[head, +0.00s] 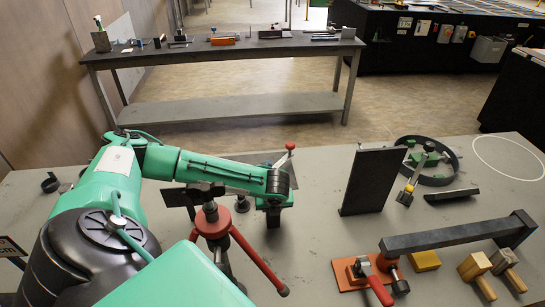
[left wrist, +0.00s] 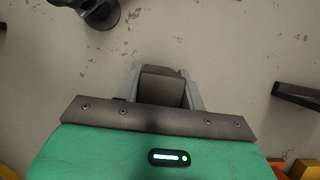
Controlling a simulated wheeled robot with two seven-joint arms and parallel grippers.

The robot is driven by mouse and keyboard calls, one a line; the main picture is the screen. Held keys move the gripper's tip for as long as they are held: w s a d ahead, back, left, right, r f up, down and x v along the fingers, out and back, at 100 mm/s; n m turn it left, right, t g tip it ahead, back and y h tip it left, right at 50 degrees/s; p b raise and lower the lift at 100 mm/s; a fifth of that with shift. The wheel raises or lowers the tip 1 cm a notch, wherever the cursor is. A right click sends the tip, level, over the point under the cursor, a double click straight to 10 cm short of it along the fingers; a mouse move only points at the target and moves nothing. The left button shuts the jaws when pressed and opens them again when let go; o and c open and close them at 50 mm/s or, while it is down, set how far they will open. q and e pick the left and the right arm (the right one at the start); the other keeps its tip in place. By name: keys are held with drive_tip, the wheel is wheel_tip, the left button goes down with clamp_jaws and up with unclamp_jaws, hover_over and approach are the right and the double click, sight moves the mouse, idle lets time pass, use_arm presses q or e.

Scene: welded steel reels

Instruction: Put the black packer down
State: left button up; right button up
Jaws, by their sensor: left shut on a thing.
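The black packer is the dark block (left wrist: 163,87) between the grey fingers of my left gripper (left wrist: 163,95) in the left wrist view. The gripper is shut on it, with a finger on each side. In the head view my left gripper (head: 273,208) points down over the grey table, left of the upright black plate. The packer shows there only as a small dark shape at the fingertips. I cannot tell whether it touches the table. My right gripper is not in view.
A red tripod stand (head: 212,222) is left of the gripper. An upright black plate (head: 374,181), a black ring (head: 408,148) with a green clamp, and a short black bar (head: 452,195) stand right.

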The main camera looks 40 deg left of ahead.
use_arm(q)
drive_tip(key=shift+f, duration=0.5)
drive_tip(key=o, duration=1.1)
drive_tip(key=shift+f, duration=0.1)
drive_tip(key=shift+o, duration=0.2)
